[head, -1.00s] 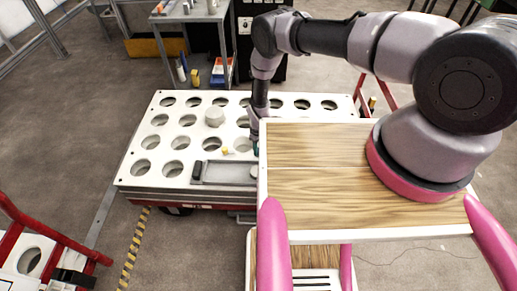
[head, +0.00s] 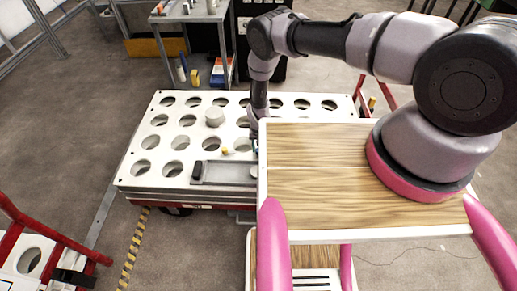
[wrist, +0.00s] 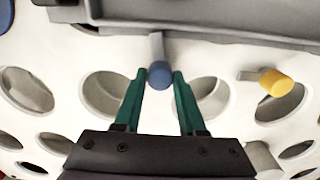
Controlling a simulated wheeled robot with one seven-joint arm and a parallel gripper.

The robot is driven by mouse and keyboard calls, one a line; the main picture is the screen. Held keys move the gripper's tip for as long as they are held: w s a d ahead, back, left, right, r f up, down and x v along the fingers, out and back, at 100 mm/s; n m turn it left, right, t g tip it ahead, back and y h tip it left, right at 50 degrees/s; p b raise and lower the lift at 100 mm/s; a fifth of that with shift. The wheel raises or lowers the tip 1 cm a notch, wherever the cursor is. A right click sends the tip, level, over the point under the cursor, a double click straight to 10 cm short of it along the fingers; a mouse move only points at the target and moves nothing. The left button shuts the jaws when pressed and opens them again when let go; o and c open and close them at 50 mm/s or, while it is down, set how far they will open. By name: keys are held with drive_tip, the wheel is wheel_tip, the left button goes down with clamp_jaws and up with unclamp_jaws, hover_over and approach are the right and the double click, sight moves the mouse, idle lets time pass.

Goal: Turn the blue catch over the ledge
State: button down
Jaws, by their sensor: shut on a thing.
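The blue catch (wrist: 160,75) has a round blue knob and a grey lever (wrist: 157,46). In the wrist view the lever points up the picture to the edge of the grey ledge (wrist: 215,33); I cannot tell whether its tip lies over it. My gripper (wrist: 160,78) has green fingers, shut on the blue knob from both sides. In the head view my gripper (head: 254,147) is small and partly hidden by the wooden top, and the blue catch cannot be made out. The grey tray with the ledge (head: 197,172) lies on the white plate.
A yellow catch (wrist: 276,82) with a grey lever pointing left sits right of the blue one. The white plate (head: 135,150) has many round holes. A pale round block (head: 214,116) stands on it. My wooden top hides the plate's right part.

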drive_tip(key=shift+m, duration=0.8)
drive_tip(key=c, duration=0.5)
unclamp_jaws()
wheel_tip(320, 180, up, 11)
drive_tip(key=shift+f, duration=0.15)
